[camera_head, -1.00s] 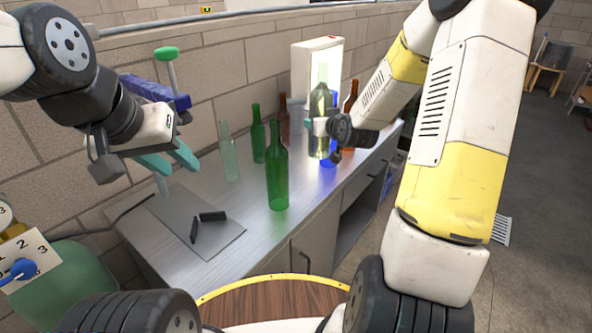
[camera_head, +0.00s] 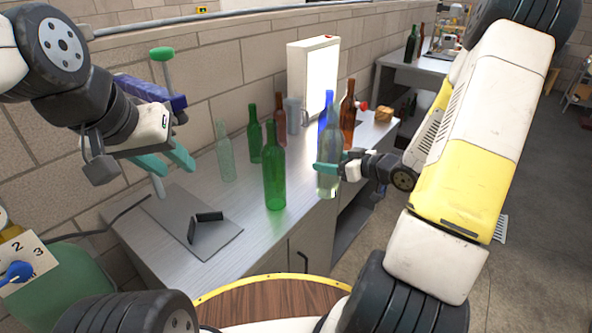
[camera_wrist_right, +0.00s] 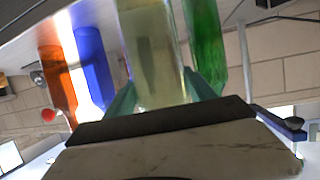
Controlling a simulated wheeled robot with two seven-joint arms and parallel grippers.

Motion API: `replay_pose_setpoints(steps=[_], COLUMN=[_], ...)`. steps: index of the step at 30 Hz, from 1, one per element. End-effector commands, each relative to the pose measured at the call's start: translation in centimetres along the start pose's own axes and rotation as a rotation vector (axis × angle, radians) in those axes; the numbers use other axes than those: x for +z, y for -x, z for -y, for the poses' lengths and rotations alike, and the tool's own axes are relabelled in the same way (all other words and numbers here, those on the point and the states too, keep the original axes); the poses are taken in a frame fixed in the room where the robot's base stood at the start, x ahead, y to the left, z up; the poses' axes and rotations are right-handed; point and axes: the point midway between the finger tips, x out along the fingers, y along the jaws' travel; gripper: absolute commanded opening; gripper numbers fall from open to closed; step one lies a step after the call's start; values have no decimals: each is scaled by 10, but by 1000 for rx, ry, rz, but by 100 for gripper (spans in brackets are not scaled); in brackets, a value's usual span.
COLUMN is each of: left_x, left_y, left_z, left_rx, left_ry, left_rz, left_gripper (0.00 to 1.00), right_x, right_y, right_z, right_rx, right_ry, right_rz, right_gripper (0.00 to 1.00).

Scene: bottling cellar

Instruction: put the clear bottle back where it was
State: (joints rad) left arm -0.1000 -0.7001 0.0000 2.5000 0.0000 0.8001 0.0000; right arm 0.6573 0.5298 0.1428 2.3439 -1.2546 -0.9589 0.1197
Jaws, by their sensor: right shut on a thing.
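The clear bottle (camera_head: 329,176) is upright in my right gripper (camera_head: 330,168), near the front edge of the counter. I cannot tell whether its base touches the counter. In the right wrist view the clear bottle (camera_wrist_right: 152,45) stands between the teal fingers of the right gripper (camera_wrist_right: 162,95), which are shut on it. My left gripper (camera_head: 178,165) is open and empty above the left part of the counter. Another pale see-through bottle (camera_head: 225,152) stands at the back left of the counter.
On the counter (camera_head: 235,207) stand green bottles (camera_head: 274,180), a blue bottle (camera_head: 325,112) and brown bottles (camera_head: 347,115). The blue bottle is close behind the held one. A lit panel (camera_head: 315,85) stands at the back. A dark stand (camera_head: 206,222) lies left on a grey mat.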

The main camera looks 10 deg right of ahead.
Motion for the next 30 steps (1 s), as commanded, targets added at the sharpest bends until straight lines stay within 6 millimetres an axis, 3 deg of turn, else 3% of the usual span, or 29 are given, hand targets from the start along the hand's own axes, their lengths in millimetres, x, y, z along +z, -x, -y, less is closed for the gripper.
replay_pose_setpoints(steps=[4, 7, 21, 30], left_x=[0, 0, 0, 0], left_y=[0, 0, 0, 0], left_z=[0, 0, 0, 0], left_rx=[0, 0, 0, 0], left_ry=[0, 0, 0, 0], left_rz=[0, 0, 0, 0], left_gripper=[36, 36, 36, 36], right_x=[4, 1, -24, -33], right_y=[2, -8, -103, -135], right_z=[4, 2, -26, -36], right_rx=[-24, -30, -28, -27], right_ry=[12, 16, 16, 14], right_rz=[-6, -7, -8, -8], right_gripper=[0, 0, 0, 0])
